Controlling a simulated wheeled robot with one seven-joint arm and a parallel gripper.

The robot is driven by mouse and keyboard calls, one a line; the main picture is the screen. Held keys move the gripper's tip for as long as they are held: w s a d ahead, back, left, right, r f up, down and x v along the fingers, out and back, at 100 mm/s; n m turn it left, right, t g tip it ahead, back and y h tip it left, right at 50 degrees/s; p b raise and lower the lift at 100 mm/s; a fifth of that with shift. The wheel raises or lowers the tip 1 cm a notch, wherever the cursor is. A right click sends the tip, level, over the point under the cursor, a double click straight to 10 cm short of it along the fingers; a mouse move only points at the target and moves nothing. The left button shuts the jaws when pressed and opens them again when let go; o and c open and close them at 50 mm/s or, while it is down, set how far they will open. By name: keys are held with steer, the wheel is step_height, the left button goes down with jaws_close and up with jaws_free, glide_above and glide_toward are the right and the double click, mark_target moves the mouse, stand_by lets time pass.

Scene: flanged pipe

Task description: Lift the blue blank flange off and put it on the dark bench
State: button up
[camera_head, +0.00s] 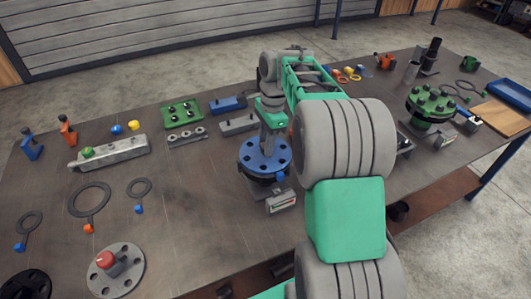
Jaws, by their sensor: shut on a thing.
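The blue blank flange (256,160) is a round disc with several dark bolts or holes near its rim, close to the middle of the picture. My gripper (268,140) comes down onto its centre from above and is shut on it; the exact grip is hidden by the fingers. A dark round part shows just under the blue disc, and I cannot tell whether there is a gap between them. The dark bench (180,215) spreads under everything. My arm covers the area right of the flange.
A small labelled block (281,202) stands right in front of the flange. A green flange (432,103) stands on the right, near a blue tray (511,95). Gaskets (89,199) and a grey disc with a red knob (116,268) lie left. Bench between them is clear.

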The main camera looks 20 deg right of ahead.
jaws_close()
steer(key=shift+r, duration=0.1)
stand_by(0.8)
